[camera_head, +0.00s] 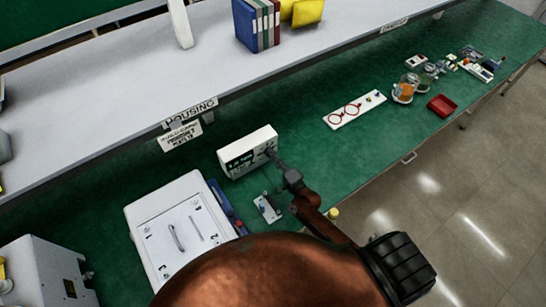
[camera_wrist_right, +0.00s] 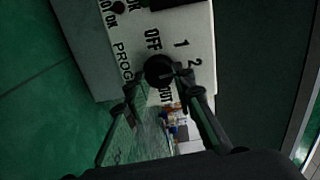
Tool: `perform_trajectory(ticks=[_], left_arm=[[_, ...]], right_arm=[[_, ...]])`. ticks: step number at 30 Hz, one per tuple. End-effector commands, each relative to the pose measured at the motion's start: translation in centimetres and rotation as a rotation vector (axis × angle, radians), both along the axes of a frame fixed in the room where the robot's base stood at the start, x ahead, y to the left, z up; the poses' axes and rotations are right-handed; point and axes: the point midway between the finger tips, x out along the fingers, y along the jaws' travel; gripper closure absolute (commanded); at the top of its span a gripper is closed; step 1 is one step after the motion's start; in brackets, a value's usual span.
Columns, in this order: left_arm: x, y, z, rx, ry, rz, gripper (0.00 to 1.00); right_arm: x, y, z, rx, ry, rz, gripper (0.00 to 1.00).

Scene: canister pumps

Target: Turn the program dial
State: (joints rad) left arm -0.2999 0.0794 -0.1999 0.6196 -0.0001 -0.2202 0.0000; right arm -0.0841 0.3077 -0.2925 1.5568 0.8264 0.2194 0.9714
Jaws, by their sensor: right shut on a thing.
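The white program box (camera_head: 247,152) stands on the green bench in the head view. The black round program dial (camera_wrist_right: 158,70) sits beside these marks. My right gripper (camera_wrist_right: 163,92) is shut on the dial, with a finger on either side of it. In the head view my right gripper (camera_head: 277,160) reaches the right end of the box front. My left gripper is not in view.
A white case (camera_head: 160,207) and a small metal plate with parts (camera_head: 267,207) lie nearby on the bench. A white shelf (camera_head: 100,87) runs above. A white board with red rings (camera_head: 340,118), jars and a red tray (camera_head: 441,106) stand farther right.

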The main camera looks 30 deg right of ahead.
Motion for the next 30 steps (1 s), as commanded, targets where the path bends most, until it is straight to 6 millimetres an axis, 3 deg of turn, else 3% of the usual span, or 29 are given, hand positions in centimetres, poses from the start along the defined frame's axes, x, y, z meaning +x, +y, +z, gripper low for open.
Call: perform_trajectory(ticks=[20, 21, 27, 30], left_arm=[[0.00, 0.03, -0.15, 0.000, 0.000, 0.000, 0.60], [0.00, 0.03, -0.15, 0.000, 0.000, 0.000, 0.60], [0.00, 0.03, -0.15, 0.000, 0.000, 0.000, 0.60], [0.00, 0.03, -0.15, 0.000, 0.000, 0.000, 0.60]], right_arm=[[-0.03, -0.03, -0.06, 0.055, 0.009, 0.000, 1.00], [-0.02, -0.04, -0.07, 0.055, 0.009, 0.000, 0.74], [-0.02, -0.03, -0.05, 0.055, 0.009, 0.000, 0.60], [-0.01, -0.01, -0.04, 0.055, 0.009, 0.000, 0.59]])
